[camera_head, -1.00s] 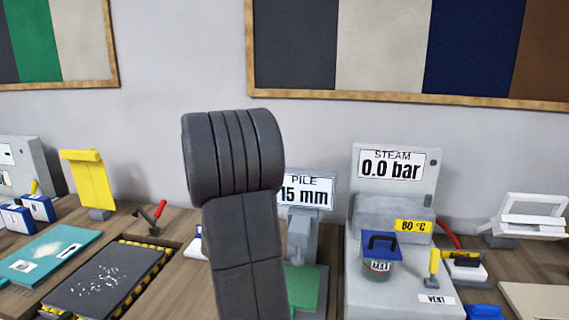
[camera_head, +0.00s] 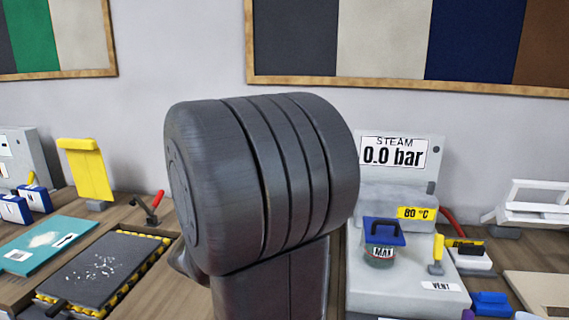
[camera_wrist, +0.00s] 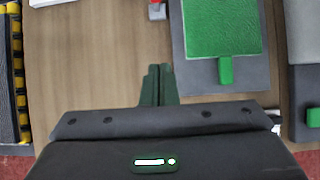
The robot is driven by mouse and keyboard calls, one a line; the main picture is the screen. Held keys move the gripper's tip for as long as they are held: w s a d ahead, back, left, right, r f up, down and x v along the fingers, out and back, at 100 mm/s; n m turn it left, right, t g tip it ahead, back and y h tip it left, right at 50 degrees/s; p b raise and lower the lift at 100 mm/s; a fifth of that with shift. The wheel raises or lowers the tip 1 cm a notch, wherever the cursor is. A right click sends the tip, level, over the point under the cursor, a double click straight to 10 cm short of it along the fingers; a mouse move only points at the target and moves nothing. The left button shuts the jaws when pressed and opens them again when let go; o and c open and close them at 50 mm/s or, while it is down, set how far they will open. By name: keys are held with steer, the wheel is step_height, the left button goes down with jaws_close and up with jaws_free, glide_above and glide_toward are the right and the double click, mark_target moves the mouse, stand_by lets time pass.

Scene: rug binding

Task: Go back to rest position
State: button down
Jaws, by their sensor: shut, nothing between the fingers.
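My gripper (camera_wrist: 157,85) shows in the wrist view. Its two dark green fingers are together, with nothing between them, over bare wooden table. It is apart from the green pad on a grey base (camera_wrist: 222,30), which lies to its upper right. In the head view my own dark arm fills the middle of the picture and hides the table behind it. My gripper is not visible there.
A steam unit (camera_head: 405,265) reading 0.0 bar stands right of my arm, with a blue-lidded jar (camera_head: 380,252) on it. A dark mat (camera_head: 100,275) with white specks lies at left, near a teal board (camera_head: 45,243) and a red-handled tool (camera_head: 152,208). Bare wood lies under my gripper.

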steer(key=shift+v, duration=1.5)
